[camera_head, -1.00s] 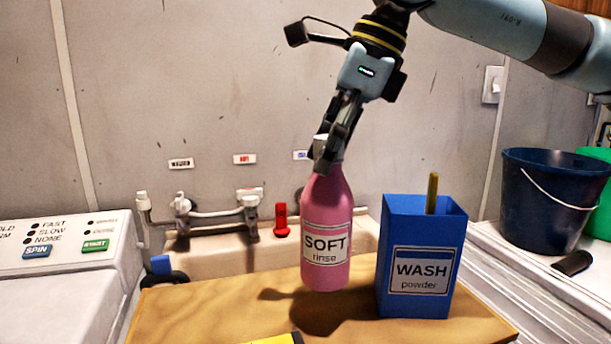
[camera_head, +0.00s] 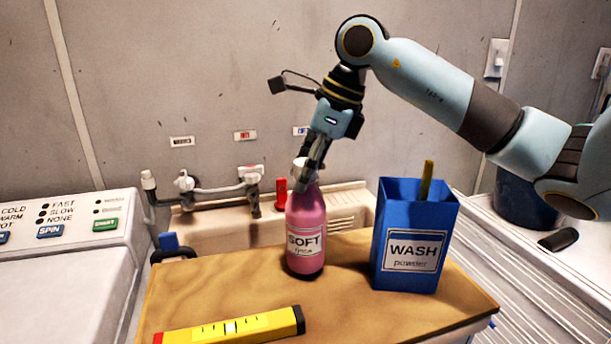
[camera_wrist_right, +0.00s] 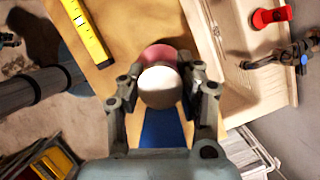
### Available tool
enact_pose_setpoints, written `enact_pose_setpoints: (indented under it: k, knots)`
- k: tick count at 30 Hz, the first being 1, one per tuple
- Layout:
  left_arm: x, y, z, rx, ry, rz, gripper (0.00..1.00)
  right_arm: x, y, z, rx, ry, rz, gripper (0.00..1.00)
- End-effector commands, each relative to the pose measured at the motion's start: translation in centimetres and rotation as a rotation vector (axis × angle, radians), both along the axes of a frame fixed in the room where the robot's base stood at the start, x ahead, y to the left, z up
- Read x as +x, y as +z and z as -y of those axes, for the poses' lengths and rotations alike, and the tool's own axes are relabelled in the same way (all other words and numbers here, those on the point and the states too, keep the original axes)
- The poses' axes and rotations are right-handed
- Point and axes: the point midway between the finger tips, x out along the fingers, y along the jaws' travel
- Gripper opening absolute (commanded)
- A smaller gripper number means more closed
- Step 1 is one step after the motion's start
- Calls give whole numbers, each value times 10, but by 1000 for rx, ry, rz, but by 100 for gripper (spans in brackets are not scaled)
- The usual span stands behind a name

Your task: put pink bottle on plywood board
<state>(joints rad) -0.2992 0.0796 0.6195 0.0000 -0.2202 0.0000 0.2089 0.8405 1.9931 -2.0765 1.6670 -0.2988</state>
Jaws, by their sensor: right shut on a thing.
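The pink bottle (camera_head: 306,222) with a "SOFT rinse" label stands upright at the back part of the plywood board (camera_head: 230,280), left of the blue wash powder box. Its base looks to be at the board's surface. My right gripper (camera_head: 312,168) is shut on the bottle's neck from above. In the right wrist view the white cap (camera_wrist_right: 159,86) sits between the fingers of the right gripper (camera_wrist_right: 162,98), with the pink body (camera_wrist_right: 160,53) behind it. My left gripper is not in view.
The blue wash powder box (camera_head: 410,240) stands on the board just right of the bottle. A yellow spirit level (camera_head: 235,326) lies at the board's front. A sink with taps (camera_head: 215,190) is behind. A red tap handle (camera_head: 281,192) is close to the bottle.

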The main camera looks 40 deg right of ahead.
Motion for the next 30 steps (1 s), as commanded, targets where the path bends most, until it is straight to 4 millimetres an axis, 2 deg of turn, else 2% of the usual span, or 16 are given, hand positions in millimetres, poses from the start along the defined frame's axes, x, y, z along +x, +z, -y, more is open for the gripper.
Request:
enact_pose_setpoints:
  k: [3,13,14,19,30]
  knots:
    - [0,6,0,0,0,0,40,0,-13,0,2,-1,0,0]
    - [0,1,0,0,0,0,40,0,-18,0,1,0,3,0]
    - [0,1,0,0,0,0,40,0,-18,0,1,-1,1,35]
    - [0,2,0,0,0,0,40,0,-17,0,1,-1,1,57]
    - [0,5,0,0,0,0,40,-1,-12,1,-2,-1,3,58]
